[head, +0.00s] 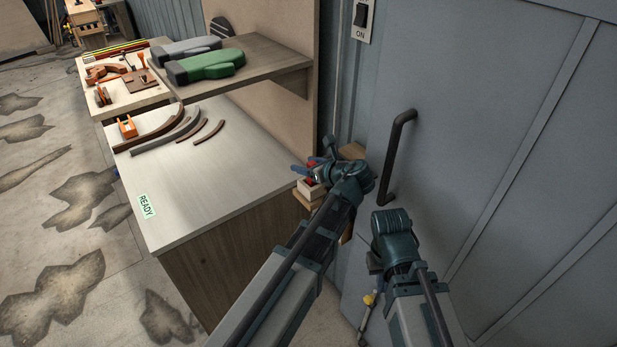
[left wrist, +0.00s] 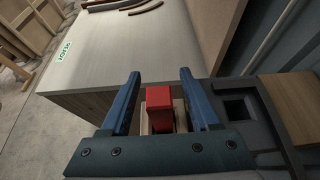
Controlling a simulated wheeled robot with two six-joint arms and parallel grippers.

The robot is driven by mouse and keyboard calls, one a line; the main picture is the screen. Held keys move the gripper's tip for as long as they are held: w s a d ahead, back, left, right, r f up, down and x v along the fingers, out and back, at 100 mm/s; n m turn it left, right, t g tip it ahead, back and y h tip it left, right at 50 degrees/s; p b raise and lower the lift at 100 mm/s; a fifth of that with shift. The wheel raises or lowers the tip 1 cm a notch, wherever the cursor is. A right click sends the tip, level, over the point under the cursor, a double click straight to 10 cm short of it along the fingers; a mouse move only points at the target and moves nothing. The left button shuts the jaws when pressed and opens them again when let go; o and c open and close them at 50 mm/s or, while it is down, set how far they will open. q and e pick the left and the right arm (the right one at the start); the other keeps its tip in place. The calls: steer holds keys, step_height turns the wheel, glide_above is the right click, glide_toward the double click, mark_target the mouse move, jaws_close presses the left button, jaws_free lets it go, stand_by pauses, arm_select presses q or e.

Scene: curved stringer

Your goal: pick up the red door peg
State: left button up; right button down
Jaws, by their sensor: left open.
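The red door peg (left wrist: 159,98) shows in the left wrist view as a red block between my left gripper's two blue fingers (left wrist: 160,84), with a gap on each side. It stands in a pale holder (left wrist: 149,126). In the head view a little of the red peg (head: 308,181) shows beside the bench's right edge, partly hidden by my left gripper (head: 311,169). My left gripper is open around the peg. My right gripper (head: 372,264) is lower right, in front of the grey door; its fingers are not clear.
A pale workbench (head: 190,185) with a READY label (head: 146,205) stands left of the peg. Curved wooden strips (head: 208,132) and an orange tool (head: 127,127) lie on it. A shelf (head: 262,62) holds green and grey pieces. A dark door handle (head: 397,155) is on the right.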

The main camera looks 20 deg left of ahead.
arm_select(q)
steer(key=shift+r, duration=0.1)
steer(key=shift+c, duration=0.7)
jaws_close()
steer(key=shift+r, duration=0.1)
arm_select(e)
steer(key=shift+r, duration=0.15)
